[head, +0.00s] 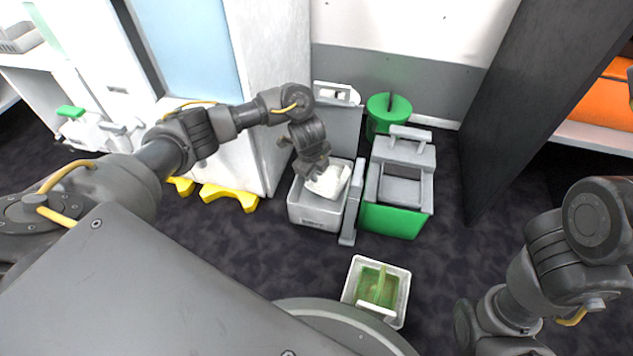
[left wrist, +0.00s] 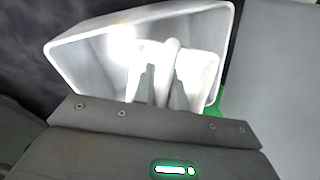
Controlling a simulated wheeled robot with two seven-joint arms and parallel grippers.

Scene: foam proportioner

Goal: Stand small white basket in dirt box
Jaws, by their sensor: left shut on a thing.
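My left gripper (head: 322,172) is shut on the small white basket (head: 329,184), and its fingers also show in the left wrist view (left wrist: 164,88). The basket is tilted, at the opening of the light grey box (head: 313,211), which I take for the dirt box. In the head view it overlaps the box's right part; I cannot tell whether it touches the floor or walls inside. In the left wrist view a white rimmed container (left wrist: 85,55) lies around and behind the fingers. My right gripper is not clearly shown; only my right arm is in view.
A green bin with a grey top (head: 395,219) stands right of the box, and a round green container (head: 388,106) behind it. A white tray (head: 350,292) with a green thing inside is on the floor in front. A white cabinet (head: 272,75) stands left; a dark panel (head: 530,90) right.

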